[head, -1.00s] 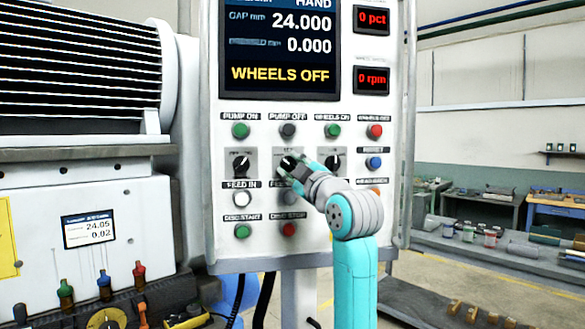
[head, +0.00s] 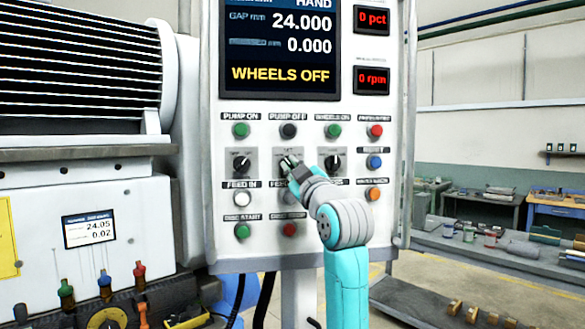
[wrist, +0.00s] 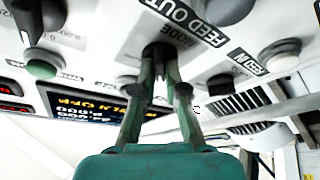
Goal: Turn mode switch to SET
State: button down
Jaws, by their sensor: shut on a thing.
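The mode switch is the middle of three black rotary knobs on the white control panel (head: 220,215). My gripper (head: 290,166) covers most of it in the head view. In the wrist view the dark mode switch (wrist: 158,50) sits between my fingertips under the MODE label, and my gripper (wrist: 160,62) is shut on it. The knob's exact pointing direction is hidden by the fingers. The panel screen (head: 280,45) reads HAND at the top and WHEELS OFF below.
A left knob (head: 241,163) and a right knob (head: 333,163) flank the switch closely. Push buttons lie above and below, such as the black PUMP OFF button (head: 289,130) and the white FEED IN button (head: 241,199). The grinder body (head: 85,215) stands at left.

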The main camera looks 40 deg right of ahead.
jog(key=m+h, duration=0.2)
jog(key=m, duration=0.3)
jog(key=m+g+h, duration=0.1)
jog(key=m+h, duration=0.2)
jog(key=m, duration=0.2)
jog(key=shift+w+a+f, duration=0.1)
jog(key=shift+w, duration=0.05)
jog(key=c, duration=1.2)
grip_release()
jog(key=v, duration=1.2)
jog(key=shift+a, duration=0.1)
